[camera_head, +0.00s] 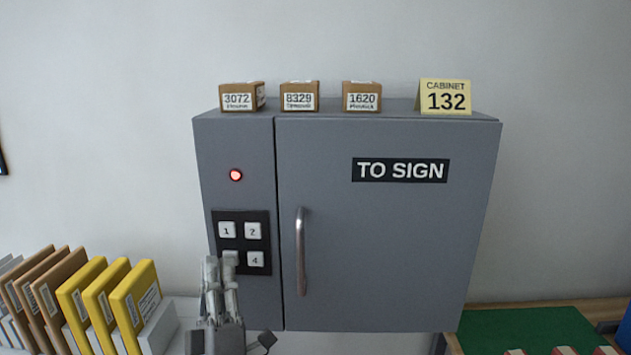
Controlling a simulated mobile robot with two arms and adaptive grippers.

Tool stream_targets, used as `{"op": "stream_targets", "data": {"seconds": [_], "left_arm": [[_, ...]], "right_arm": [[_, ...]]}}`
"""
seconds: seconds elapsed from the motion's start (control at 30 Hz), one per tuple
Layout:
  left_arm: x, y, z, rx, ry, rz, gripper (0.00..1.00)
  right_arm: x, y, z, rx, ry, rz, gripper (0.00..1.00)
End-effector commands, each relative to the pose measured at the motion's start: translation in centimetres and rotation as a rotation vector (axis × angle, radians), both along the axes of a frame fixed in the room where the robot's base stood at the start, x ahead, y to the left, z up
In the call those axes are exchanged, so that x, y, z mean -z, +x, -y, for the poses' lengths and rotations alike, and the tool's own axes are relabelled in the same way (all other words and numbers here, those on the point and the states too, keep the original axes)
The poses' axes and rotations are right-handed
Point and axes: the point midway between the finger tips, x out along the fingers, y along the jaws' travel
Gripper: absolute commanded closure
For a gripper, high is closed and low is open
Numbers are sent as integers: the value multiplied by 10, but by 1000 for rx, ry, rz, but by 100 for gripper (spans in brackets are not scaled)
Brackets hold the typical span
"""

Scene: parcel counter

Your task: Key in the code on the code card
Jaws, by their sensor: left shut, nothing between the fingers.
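The yellow code card (446,97) stands on top of the grey cabinet (380,240) at its right end and reads "CABINET 132". The dark keypad (239,270) is on the cabinet's left panel, with white keys 1 (227,230), 2 (253,231) and 4 (255,261) in view. The lower left key is mostly hidden behind my left gripper (220,262). My left gripper is shut and empty, with its fingertips in front of that key; I cannot tell whether they touch it. A red lamp (236,175) glows above the keypad. My right gripper is out of view.
The cabinet door has a metal handle (301,250) and a "TO SIGN" label (400,170). Small boxes, such as one marked 1620 (361,97), stand on top. Brown and yellow parcels (130,300) stand at lower left. A green mat (530,328) lies at lower right.

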Motion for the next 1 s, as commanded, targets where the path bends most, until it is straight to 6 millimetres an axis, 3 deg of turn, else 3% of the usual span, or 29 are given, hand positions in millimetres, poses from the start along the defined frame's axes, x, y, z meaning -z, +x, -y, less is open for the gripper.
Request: {"op": "stream_targets", "data": {"seconds": [0.63, 1.0], "left_arm": [[0, 2, 0, 0, 0, -1, 100], [0, -9, 0, 0, 0, 0, 100]], "right_arm": [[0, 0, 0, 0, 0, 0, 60], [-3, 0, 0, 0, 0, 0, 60]]}}
